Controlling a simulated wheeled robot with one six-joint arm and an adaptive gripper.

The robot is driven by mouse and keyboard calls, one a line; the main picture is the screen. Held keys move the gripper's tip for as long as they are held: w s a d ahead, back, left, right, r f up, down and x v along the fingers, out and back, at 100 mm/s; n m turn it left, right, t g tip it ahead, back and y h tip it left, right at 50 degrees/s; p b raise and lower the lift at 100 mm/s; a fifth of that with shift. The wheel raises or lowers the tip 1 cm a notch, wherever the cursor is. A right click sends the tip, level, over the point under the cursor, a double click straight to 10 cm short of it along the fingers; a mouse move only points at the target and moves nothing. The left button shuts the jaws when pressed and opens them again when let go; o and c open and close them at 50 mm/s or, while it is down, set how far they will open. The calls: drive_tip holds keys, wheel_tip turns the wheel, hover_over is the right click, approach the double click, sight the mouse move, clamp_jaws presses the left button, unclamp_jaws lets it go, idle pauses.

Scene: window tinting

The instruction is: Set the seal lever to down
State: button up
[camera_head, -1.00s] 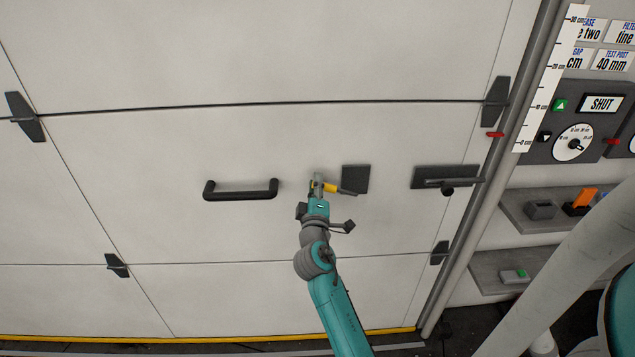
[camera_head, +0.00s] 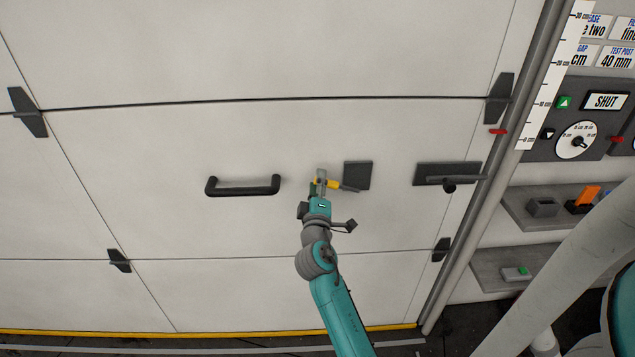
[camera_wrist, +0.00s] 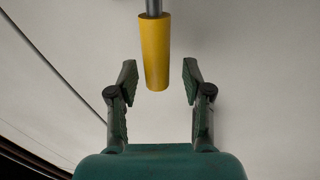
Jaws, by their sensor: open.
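The seal lever appears to be the one with a yellow grip (camera_head: 333,184), left of a dark square plate (camera_head: 357,175) on the pale door. Its arm runs from the plate to the left, close to level in the head view. In the wrist view the yellow grip (camera_wrist: 155,45) hangs from a grey rod, its free end between my open fingers. My gripper (camera_head: 321,182) is at the grip's left end in the head view. Its fingers (camera_wrist: 159,75) stand apart on both sides of the grip, with a gap showing on each side.
A black bar handle (camera_head: 242,190) is left of my gripper. A dark latch plate with a handle (camera_head: 447,174) is to the right. A control panel (camera_head: 590,120) reading SHUT and shelves with switches stand at the far right. The door around the lever is clear.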

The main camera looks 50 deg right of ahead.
drive_tip(key=v, duration=1.1)
drive_tip(key=shift+a, duration=0.15)
drive_tip(key=s+a+f+n+t+y, duration=0.1)
drive_tip(key=s+a+f+y, duration=0.5)
drive_tip(key=a, duration=0.3)
drive_tip(key=s+a+f+n+t+y, duration=0.1)
drive_tip(key=s+a+f+t+y, duration=0.1)
drive_tip(key=s+a+f+y, duration=0.45)
drive_tip(key=s+a+r+m+y, duration=0.1)
drive_tip(key=s+a+m+y, duration=0.1)
drive_tip(key=s+a, duration=0.4)
drive_tip(key=s+a+r+m+y, duration=0.1)
drive_tip(key=s+a, duration=0.5)
drive_tip(key=s, duration=0.8)
drive_tip(key=shift+r+m+y, duration=0.35)
drive_tip(key=shift+r+m, duration=0.4)
drive_tip(key=shift+m, duration=0.45)
drive_tip(key=shift+a, duration=0.15)
